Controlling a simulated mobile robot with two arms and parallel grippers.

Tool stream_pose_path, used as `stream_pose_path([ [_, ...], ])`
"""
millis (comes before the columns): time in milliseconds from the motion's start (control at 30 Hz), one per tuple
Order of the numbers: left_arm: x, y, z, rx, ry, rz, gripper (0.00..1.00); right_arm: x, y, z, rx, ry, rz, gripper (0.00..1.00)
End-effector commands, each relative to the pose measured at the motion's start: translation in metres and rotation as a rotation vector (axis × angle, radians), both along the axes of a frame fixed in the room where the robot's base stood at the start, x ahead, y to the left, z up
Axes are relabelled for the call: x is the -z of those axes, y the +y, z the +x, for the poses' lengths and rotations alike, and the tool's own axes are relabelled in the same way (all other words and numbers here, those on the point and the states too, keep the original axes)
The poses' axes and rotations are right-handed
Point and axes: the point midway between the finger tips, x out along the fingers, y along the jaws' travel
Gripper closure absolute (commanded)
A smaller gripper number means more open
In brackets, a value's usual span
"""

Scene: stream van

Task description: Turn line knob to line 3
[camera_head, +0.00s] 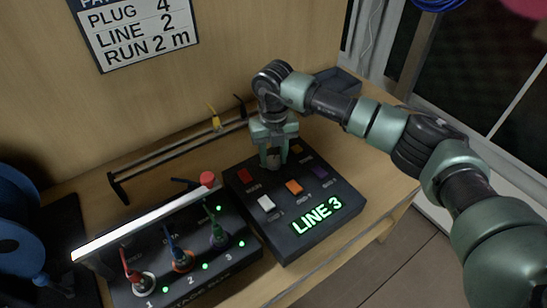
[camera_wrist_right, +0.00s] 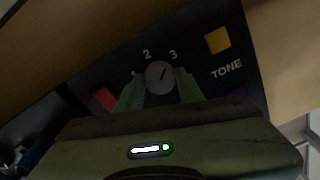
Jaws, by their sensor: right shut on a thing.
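The line knob (camera_wrist_right: 160,76) is a round grey dial on the black control box (camera_head: 335,225). In the right wrist view its dark pointer mark leans up and right, toward the printed 3; the printed 2 is to the left. My right gripper (camera_head: 273,163) reaches down onto the back of the box, its green fingers on either side of the knob, shut on it. In the head view the gripper hides most of the knob. The lit green display (camera_head: 317,214) on the box reads LINE 3. My left gripper is not in view.
Red (camera_head: 245,175), white (camera_head: 266,203), orange (camera_head: 294,187) and purple buttons sit close to the gripper on the box. A patch panel (camera_head: 195,270) with coloured plugs stands to the left. A wall card (camera_head: 135,30) reads PLUG 4, LINE 2, RUN 2 m.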

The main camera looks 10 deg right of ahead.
Motion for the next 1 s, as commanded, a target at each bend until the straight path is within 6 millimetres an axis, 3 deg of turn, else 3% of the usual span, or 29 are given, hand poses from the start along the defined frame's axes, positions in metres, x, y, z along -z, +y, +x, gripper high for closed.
stream_pose_path([
  [400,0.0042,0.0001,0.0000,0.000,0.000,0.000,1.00,-0.0018,-0.0001,0.0013,0.178,-0.004,0.001,1.00],
  [933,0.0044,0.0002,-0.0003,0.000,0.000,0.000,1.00,-0.0022,-0.0003,0.0016,0.201,-0.005,0.002,1.00],
  [967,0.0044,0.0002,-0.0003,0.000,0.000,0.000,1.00,-0.0022,-0.0003,0.0016,0.201,-0.005,0.002,0.57],
  [1000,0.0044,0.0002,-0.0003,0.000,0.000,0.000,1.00,-0.0022,-0.0003,0.0016,0.201,-0.005,0.001,0.46],
])
